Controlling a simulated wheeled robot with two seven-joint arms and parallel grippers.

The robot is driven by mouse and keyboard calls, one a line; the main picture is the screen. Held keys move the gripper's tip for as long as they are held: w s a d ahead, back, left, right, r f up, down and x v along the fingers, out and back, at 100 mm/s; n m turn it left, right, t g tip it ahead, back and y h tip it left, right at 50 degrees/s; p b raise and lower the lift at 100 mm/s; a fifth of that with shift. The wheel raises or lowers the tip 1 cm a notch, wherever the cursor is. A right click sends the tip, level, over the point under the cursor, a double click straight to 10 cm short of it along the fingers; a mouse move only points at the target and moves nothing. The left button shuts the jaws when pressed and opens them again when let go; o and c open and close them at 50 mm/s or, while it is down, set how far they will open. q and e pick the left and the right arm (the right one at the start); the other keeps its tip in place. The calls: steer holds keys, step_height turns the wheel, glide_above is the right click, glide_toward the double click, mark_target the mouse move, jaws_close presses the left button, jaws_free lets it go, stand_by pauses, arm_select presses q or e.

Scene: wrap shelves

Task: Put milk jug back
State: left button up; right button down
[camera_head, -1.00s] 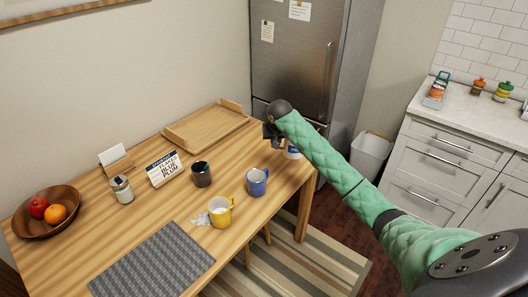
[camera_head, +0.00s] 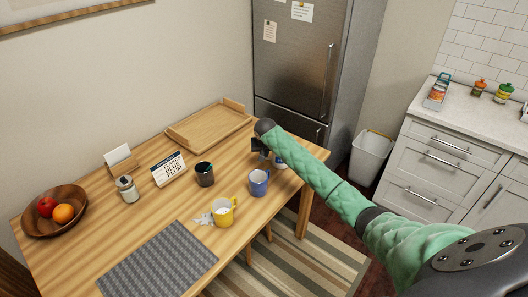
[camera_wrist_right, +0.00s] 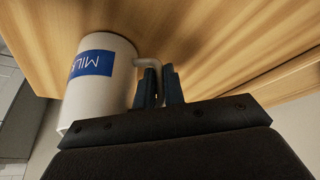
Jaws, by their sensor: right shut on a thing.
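The white milk jug (camera_wrist_right: 100,90) with a blue label fills the left of the right wrist view, beside my fingers. My right gripper (camera_wrist_right: 160,84) is shut on the jug's handle (camera_wrist_right: 153,63). In the head view my right gripper (camera_head: 260,150) is over the far right part of the wooden table (camera_head: 150,217). The jug (camera_head: 280,162) is mostly hidden there behind my green arm. I cannot tell whether its base touches the table. My left gripper is not in view.
A blue mug (camera_head: 258,183), a yellow mug (camera_head: 223,212) and a dark cup (camera_head: 204,174) stand near the jug. A wooden tray (camera_head: 208,127) lies at the table's back. The fridge (camera_head: 300,70) stands behind. A grey placemat (camera_head: 160,262) lies in front.

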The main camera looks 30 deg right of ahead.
stand_by(0.3)
steer(key=c, duration=1.5)
jaws_free()
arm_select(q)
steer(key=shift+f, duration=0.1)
